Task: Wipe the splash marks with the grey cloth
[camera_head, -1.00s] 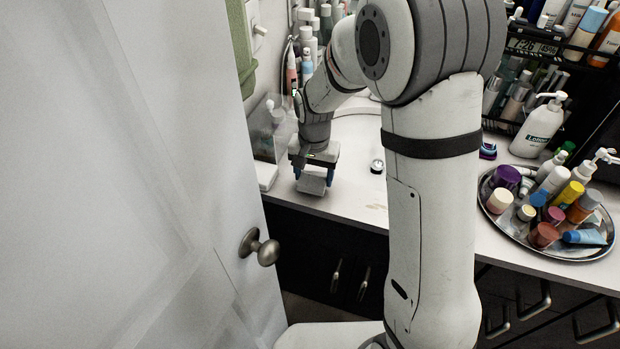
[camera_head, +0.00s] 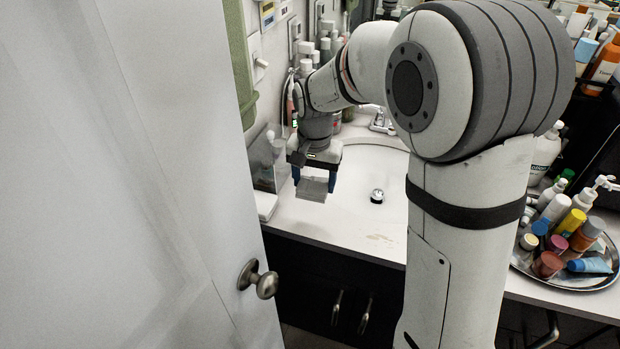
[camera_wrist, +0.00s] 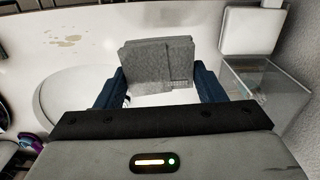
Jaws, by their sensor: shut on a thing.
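My gripper (camera_head: 313,184) is over the left part of the white counter, shut on the folded grey cloth (camera_head: 311,191). In the wrist view the cloth (camera_wrist: 158,62) sits between the blue fingers of my gripper (camera_wrist: 160,85). The cloth looks a little above the counter, though the exact gap is hard to tell. The splash marks (camera_head: 380,238) are faint tan spots near the counter's front edge, to the right of the cloth in the head view. In the wrist view the splash marks (camera_wrist: 68,42) lie at upper left, apart from the cloth.
The sink basin (camera_head: 375,165) with a dark drain is right of my gripper. A clear box (camera_head: 268,160) stands close on its left by the wall. A round tray (camera_head: 560,275) of bottles is far right. A white door (camera_head: 130,180) fills the left side.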

